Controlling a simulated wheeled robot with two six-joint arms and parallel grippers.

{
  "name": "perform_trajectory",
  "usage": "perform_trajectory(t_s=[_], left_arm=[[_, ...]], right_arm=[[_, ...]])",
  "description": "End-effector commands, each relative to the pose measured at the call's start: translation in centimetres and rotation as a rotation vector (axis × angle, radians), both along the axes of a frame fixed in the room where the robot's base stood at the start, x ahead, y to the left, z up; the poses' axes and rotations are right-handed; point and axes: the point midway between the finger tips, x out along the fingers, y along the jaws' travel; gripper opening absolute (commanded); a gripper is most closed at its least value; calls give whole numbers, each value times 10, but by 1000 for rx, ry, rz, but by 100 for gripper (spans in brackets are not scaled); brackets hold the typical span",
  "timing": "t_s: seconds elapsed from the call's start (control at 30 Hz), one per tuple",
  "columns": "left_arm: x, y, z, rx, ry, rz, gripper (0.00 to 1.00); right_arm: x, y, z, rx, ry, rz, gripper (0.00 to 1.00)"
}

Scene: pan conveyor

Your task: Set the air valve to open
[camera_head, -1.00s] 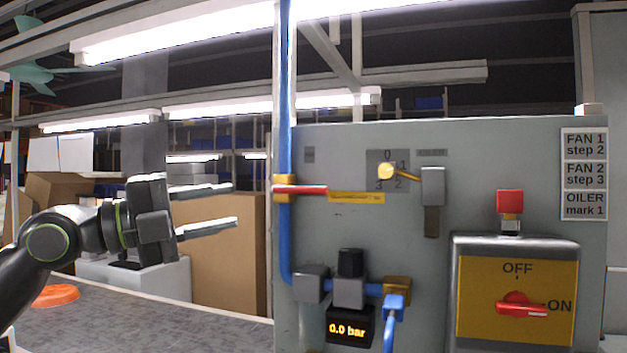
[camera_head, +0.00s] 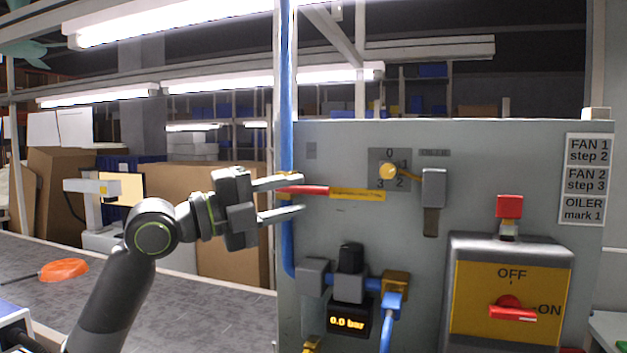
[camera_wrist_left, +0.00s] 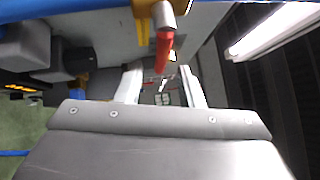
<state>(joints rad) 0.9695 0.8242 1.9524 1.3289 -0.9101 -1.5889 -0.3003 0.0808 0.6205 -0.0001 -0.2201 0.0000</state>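The air valve's red lever (camera_head: 304,190) lies horizontally, crosswise to the vertical blue pipe (camera_head: 286,110) at the panel's left edge. In the left wrist view, the lever (camera_wrist_left: 165,52) points toward the camera, just above the space between the fingertips. My left gripper (camera_head: 297,195) is open and empty at the valve, with one finger along the lever's upper left part and the other below it. Its fingers (camera_wrist_left: 160,84) stand apart in the wrist view. The fingers partly hide the valve body. I cannot tell whether they touch the lever. My right gripper is out of view.
The grey panel (camera_head: 460,145) also carries a pressure display (camera_head: 348,318) reading 0.0 bar, a black regulator knob (camera_head: 350,257), a yellow selector knob (camera_head: 388,172) and a red OFF/ON switch (camera_head: 512,309). An orange object (camera_head: 63,270) lies on the grey conveyor surface at the left.

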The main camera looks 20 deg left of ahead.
Motion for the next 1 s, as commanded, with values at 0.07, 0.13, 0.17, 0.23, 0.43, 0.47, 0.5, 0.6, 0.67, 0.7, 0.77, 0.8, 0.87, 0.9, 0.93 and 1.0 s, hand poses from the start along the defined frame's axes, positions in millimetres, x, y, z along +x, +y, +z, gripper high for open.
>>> perform_trajectory(t_s=[0.07, 0.13, 0.17, 0.23, 0.43, 0.47, 0.5, 0.6, 0.67, 0.7, 0.77, 0.8, 0.87, 0.9, 0.93, 1.0], left_arm=[[6, -8, 5, -3, 0, -5, 34], [11, -15, 6, -2, 0, -4, 34], [14, -17, 7, -3, 1, -5, 34], [19, -22, 7, -3, 1, -4, 34], [28, -32, 7, 0, 1, -1, 34], [29, -33, 7, 0, 1, -1, 34], [30, -33, 7, 0, 1, -1, 34], [31, -34, 7, 1, 0, 0, 34], [31, -34, 7, 1, 0, 0, 34], [31, -34, 6, 1, 0, 0, 34], [31, -34, 6, 1, 0, 0, 34], [31, -34, 6, 1, 0, 0, 34], [31, -34, 6, 1, 0, 0, 28], [31, -34, 7, 1, 0, 0, 22], [31, -34, 7, 1, 0, 0, 19], [31, -34, 7, 1, 0, 0, 9]], right_arm=[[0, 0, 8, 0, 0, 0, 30], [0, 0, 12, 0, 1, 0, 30], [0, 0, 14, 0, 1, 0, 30], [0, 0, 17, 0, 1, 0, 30], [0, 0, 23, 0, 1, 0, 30], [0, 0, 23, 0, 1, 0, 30], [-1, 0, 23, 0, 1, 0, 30], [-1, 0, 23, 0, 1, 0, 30], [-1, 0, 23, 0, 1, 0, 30], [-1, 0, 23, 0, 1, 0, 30], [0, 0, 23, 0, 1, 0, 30], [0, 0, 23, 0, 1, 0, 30], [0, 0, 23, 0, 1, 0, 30], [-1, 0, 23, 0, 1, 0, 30], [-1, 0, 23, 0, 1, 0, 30], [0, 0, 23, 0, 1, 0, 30]])
